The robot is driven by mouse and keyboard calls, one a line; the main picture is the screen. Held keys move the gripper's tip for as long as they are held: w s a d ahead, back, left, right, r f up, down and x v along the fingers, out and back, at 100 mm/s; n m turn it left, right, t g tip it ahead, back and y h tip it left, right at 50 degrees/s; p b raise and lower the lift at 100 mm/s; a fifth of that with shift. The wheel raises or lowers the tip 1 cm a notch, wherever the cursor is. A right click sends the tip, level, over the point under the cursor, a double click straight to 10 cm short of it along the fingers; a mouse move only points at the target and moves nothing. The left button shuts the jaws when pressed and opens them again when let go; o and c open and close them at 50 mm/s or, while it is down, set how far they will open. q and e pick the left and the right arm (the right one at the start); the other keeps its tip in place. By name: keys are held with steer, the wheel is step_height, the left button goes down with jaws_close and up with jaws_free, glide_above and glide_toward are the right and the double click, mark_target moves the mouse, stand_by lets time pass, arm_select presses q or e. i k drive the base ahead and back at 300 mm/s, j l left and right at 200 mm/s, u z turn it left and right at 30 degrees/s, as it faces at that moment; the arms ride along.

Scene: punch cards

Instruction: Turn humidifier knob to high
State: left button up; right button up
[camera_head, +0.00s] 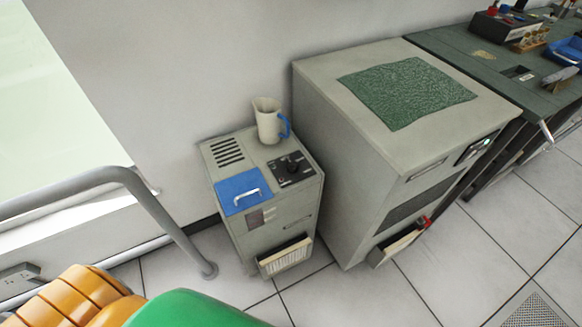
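The humidifier is a small grey cabinet (265,217) standing against the wall, left of a larger grey cabinet. Its black control panel (283,179) is on the right of the top, with a dark round knob (291,167) on it. The knob's pointer direction is too small to read. The top also has slotted vents (227,152) and a blue lid (240,191) with a pale handle. Neither of my grippers is in view, and nothing touches the knob.
A cream jug (267,121) with a blue handle stands on the humidifier, just behind the panel. The larger cabinet (325,103) with a green mat (406,92) stands close on the right. A grey rail (152,205) curves down at the left. Tiled floor (345,300) is open in front.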

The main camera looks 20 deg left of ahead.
mark_target(292, 166)
steer(key=i+l+u, duration=0.1)
steer(key=u, duration=0.25)
steer(key=i+l+u, duration=0.15)
steer(key=u, duration=0.2)
steer(key=i+l+u, duration=0.1)
steer(key=l+u, duration=0.25)
steer(key=j, duration=0.1)
